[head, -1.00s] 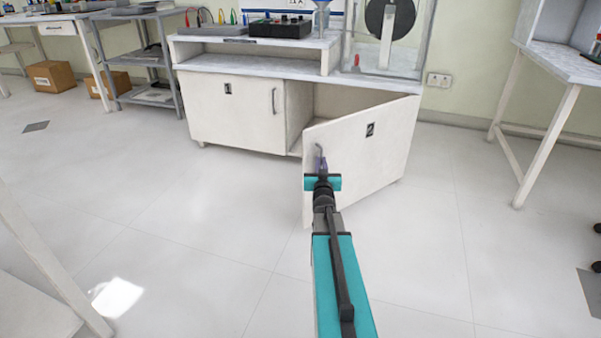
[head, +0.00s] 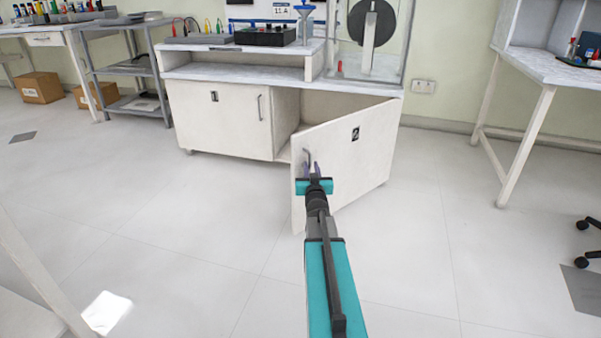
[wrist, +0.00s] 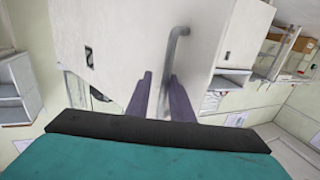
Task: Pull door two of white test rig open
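Door two (head: 350,165) of the white test rig, marked with a black 2 label, stands partly open and swung outward. It also shows in the wrist view (wrist: 120,45). Its grey bar handle (head: 307,157) is near its free edge. My gripper (head: 313,168) is at this handle. In the wrist view my gripper's purple fingers (wrist: 160,88) are apart, one on each side of the handle (wrist: 170,65), with a visible gap on its left. The rig's inside (head: 330,105) shows partly behind the door.
Door one (head: 220,118) of the rig is shut, left of the opening. A white table (head: 535,65) stands at the right, with part of a black wheeled base (head: 585,236) below it. A white frame leg (head: 45,270) is at the lower left. The floor around the door is clear.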

